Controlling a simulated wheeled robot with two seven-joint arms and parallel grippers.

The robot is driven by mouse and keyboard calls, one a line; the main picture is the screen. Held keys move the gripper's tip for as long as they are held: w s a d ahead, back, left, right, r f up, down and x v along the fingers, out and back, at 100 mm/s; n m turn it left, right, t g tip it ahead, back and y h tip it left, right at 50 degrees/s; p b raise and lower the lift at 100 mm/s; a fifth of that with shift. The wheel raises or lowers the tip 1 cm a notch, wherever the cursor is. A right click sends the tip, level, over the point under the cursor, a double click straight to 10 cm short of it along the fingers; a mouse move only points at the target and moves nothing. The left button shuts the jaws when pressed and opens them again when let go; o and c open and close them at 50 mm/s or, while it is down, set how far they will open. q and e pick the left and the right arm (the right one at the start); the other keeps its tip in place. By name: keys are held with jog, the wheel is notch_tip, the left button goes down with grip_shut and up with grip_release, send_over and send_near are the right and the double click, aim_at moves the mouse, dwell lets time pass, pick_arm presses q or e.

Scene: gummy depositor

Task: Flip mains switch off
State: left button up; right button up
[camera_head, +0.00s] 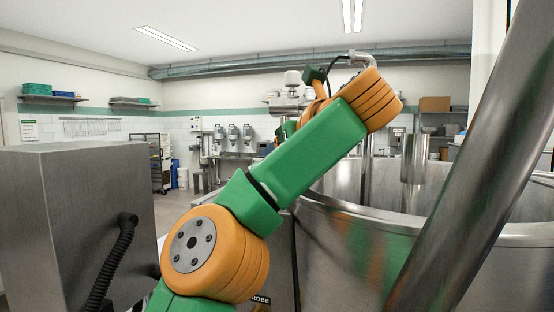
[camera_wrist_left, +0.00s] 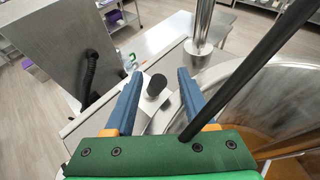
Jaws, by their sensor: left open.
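In the left wrist view, my left gripper (camera_wrist_left: 159,74) is open, with its two blue fingers apart and nothing held. A short black knob (camera_wrist_left: 157,85) shows in the gap between the fingers, below them on a light metal surface. It may be the mains switch, but I cannot read a label or its setting. The fingers look apart from it. In the head view my left arm crosses the middle, and its gripper cannot be made out. No mains switch can be made out in the head view. My right gripper is in neither view.
A large round steel vessel (camera_head: 337,250) fills the right, with a thick slanted steel pipe (camera_head: 480,160) in front. A steel cabinet (camera_head: 95,215) with a black corrugated hose (camera_head: 108,265) stands at left. An upright steel cylinder (camera_wrist_left: 199,45) stands beyond the fingers. Open floor lies behind the cabinet.

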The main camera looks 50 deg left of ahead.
pick_arm(q)
jog(key=shift+a+f, duration=0.1)
jog(key=shift+a, duration=0.25)
jog(key=shift+s, duration=0.25)
jog(key=shift+d, duration=0.1)
jog(key=shift+c, duration=0.2)
grip_shut()
jog(key=shift+s+a+r+n+t+h, duration=0.1)
jog(key=shift+a+r+n+t+h, duration=0.15)
jog(key=shift+h, duration=0.25)
jog(key=shift+s+a+n+t+h, duration=0.15)
jog(key=shift+a+n+h, duration=0.15)
jog(key=shift+h, duration=0.2)
jog(key=shift+o, duration=0.2)
grip_release()
jog(key=shift+w, duration=0.1)
